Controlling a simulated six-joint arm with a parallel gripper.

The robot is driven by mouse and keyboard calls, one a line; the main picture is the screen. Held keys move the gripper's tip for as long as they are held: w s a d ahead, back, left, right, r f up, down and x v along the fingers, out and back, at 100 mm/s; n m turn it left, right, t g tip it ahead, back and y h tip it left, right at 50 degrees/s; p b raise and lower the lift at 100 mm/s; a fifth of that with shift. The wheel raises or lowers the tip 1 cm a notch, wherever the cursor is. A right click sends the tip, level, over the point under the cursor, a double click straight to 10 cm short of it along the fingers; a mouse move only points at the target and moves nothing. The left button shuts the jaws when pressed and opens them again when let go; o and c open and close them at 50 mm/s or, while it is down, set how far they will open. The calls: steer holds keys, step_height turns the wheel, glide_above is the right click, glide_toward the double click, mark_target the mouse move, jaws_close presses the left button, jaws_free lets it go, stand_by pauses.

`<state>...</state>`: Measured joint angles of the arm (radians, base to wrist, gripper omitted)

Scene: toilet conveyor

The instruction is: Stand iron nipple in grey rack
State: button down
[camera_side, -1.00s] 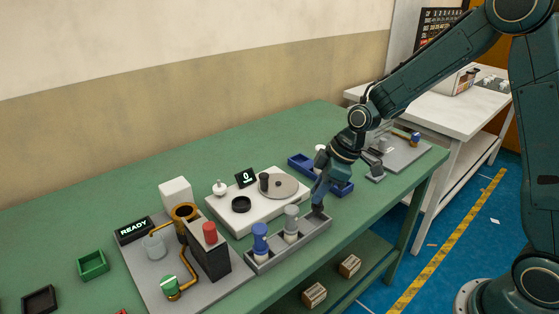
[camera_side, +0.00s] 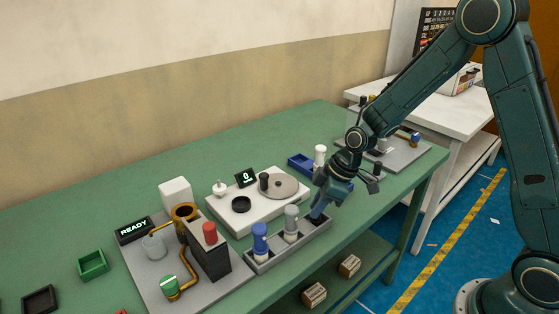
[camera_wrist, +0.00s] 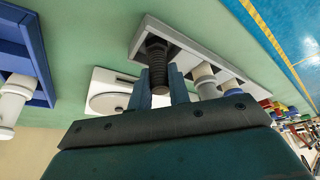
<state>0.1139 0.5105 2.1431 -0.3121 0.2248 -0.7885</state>
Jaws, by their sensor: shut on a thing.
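The grey rack (camera_side: 292,247) lies along the front of the green bench and also shows in the wrist view (camera_wrist: 190,48). A blue-topped piece (camera_side: 260,240) and a grey-topped piece (camera_side: 291,222) stand in it. My gripper (camera_side: 317,216) is at the rack's right end. In the wrist view my gripper (camera_wrist: 162,88) is shut on the iron nipple (camera_wrist: 156,58), a dark threaded piece. The nipple's far part overlaps the rack's end compartment; whether it touches the floor there is hidden. In the side view the fingers mostly hide the nipple.
A blue tray (camera_side: 301,164) with a white-topped piece (camera_side: 320,155) lies behind my gripper. A white scale unit (camera_side: 258,205) with a round plate is behind the rack. A machine with a red-capped post (camera_side: 209,233) stands left. Open bench lies beyond the scale.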

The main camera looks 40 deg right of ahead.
steer(key=shift+f, duration=0.1)
steer(key=c, duration=1.3)
jaws_free()
steer(key=v, duration=1.2)
